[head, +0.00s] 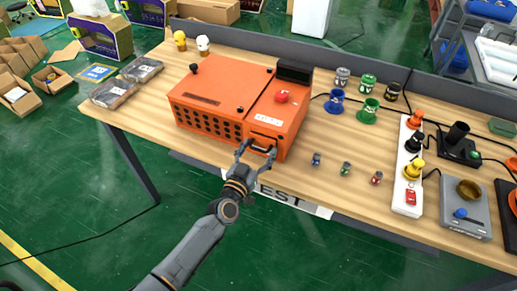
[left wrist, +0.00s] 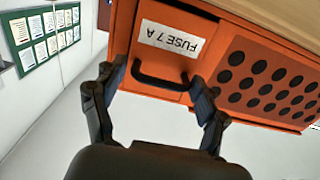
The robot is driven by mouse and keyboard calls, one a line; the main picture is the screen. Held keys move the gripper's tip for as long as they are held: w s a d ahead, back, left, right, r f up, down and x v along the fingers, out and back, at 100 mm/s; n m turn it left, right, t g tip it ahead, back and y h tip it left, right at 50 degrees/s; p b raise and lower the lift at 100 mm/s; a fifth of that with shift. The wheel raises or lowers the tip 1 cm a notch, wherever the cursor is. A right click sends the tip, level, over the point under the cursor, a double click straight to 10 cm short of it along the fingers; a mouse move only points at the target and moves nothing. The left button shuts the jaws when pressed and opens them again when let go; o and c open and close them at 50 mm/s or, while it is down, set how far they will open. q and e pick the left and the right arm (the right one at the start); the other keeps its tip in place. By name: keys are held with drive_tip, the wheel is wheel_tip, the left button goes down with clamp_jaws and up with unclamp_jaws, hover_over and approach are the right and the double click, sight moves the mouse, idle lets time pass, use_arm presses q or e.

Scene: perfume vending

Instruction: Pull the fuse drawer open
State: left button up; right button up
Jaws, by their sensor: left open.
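The orange machine box (head: 222,84) stands on the wooden table. Its fuse drawer (left wrist: 148,88) is an orange front panel with a white label reading "FUSE 7 A", upside down in the left wrist view. A black bar handle (left wrist: 160,83) is on this panel; in the head view the drawer front (head: 268,133) is at the box's near right side. The panel looks flush with the box. My left gripper (head: 256,151) is open at the drawer, with its fingers (left wrist: 158,77) on either side of the handle. Contact cannot be told. My right gripper is not in view.
Several small coloured cups and spools stand right of the box. A white power strip (head: 407,188) and a grey scale (head: 466,222) are farther right. Packed bags (head: 111,91) lie at the table's left end. The floor before the table is clear.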

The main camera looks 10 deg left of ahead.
use_arm(q)
drive_tip(key=c, duration=1.4)
drive_tip(key=p+v, duration=0.3)
drive_tip(key=v, duration=0.8)
drive_tip(key=o, duration=1.4)
drive_tip(key=shift+d, duration=0.1)
